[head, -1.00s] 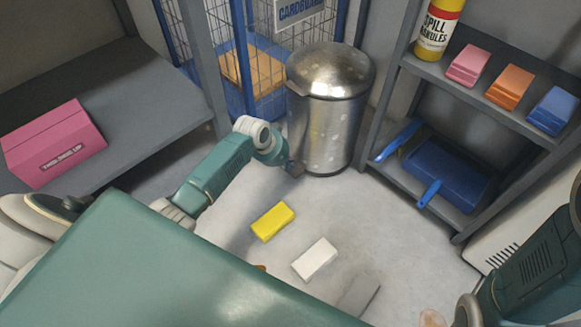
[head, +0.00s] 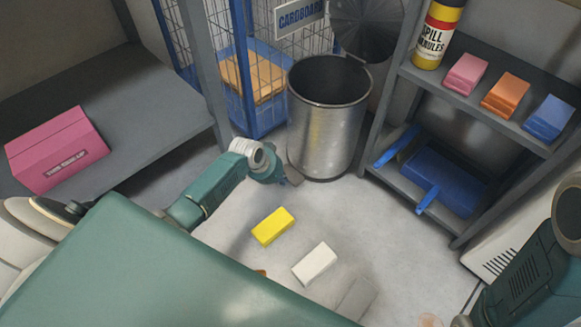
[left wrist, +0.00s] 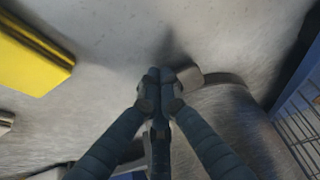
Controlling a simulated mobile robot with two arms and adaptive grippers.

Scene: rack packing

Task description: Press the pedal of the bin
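The metal bin (head: 325,130) stands on the floor in the head view, with its round lid (head: 368,28) swung up and back and its dark inside showing. The pedal (head: 294,178) is a small grey piece at the bin's lower front left. It also shows as a rounded tab in the left wrist view (left wrist: 188,77). My left gripper (left wrist: 161,78) is shut and empty, its fingertips together at the pedal's edge. They appear to press on it. In the head view my left arm reaches low to the bin's base and hides the fingertips. My right gripper is out of view.
A yellow block (head: 272,226) and a white block (head: 314,263) lie on the floor near my left arm. A wire cage (head: 247,60) stands left of the bin. A shelf rack (head: 472,104) stands to its right, holding a blue dustpan (head: 447,180). A pink box (head: 57,149) sits on the left shelf.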

